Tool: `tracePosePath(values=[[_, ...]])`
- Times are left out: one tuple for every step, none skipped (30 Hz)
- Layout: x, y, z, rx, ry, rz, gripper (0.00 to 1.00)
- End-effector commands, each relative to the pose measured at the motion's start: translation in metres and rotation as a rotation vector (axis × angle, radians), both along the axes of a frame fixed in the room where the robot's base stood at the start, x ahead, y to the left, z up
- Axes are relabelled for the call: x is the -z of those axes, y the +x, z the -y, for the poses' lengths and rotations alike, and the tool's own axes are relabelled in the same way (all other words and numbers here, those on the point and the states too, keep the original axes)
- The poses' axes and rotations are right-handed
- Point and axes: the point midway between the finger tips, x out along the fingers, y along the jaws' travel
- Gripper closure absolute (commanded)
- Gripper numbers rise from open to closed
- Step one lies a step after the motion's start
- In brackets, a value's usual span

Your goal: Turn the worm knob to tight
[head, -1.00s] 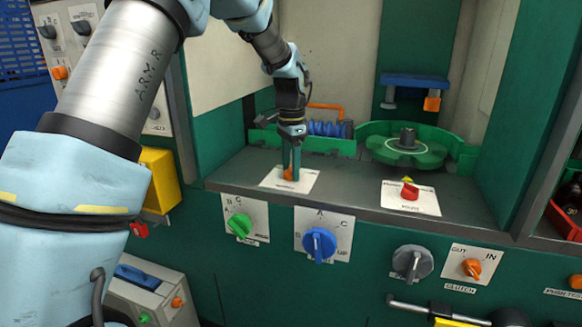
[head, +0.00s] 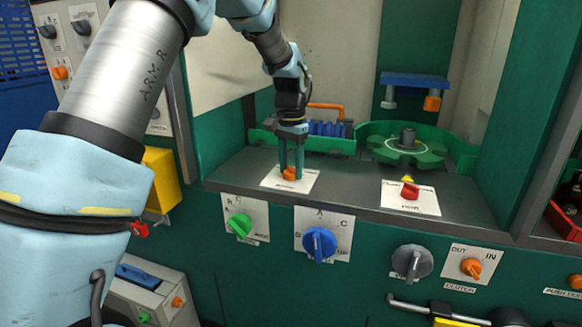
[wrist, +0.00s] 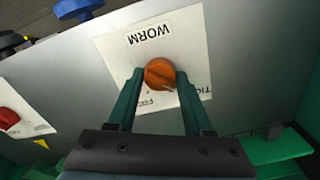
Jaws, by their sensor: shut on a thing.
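The worm knob (wrist: 158,71) is a round orange knob on a white plate (wrist: 118,48) lettered WORM. In the head view the knob (head: 289,174) sits on the dark ledge at the foot of my arm. My gripper (wrist: 160,76) points down with one green finger on each side of the knob, shut on it; it also shows in the head view (head: 291,170). The right finger partly hides the TIGHT lettering.
A red knob (head: 409,191) on its own plate stands to the right on the ledge. Behind are a blue worm screw (head: 328,129) and a green round table (head: 405,146). Green (head: 240,225) and blue (head: 319,243) knobs are on the front panel below.

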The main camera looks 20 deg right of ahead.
Motion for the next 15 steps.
tracePosePath(values=[[-0.0002,0.0003,-0.0003,-0.001,0.0,0.0,1.0],[-0.0002,0.0003,-0.0001,-0.001,0.0,0.0,1.0],[-0.0002,0.0003,-0.0003,-0.001,0.0,0.0,1.0],[-0.0002,0.0003,-0.0001,-0.001,0.0,0.0,1.0],[-0.0002,0.0003,-0.0001,-0.001,0.0,0.0,1.0],[-0.0002,0.0003,-0.0001,-0.001,0.0,0.0,0.48],[-0.0002,0.0003,-0.0001,-0.001,0.0,0.0,0.45],[-0.0002,0.0003,-0.0001,0.0,0.0,0.0,0.41],[-0.0002,0.0003,-0.0001,0.0,0.0,0.0,0.37],[-0.0002,0.0003,-0.0001,0.0,0.0,0.0,0.33],[-0.0002,0.0003,-0.0001,0.0,0.0,0.0,0.3],[-0.0001,0.0002,-0.0001,0.0,0.0,0.0,0.26],[-0.0001,0.0002,-0.0001,0.0,0.0,0.0,0.22],[-0.0001,0.0002,-0.0001,0.0,0.0,0.0,0.2],[-0.0001,0.0002,-0.0001,0.0,0.0,0.0,0.2]])
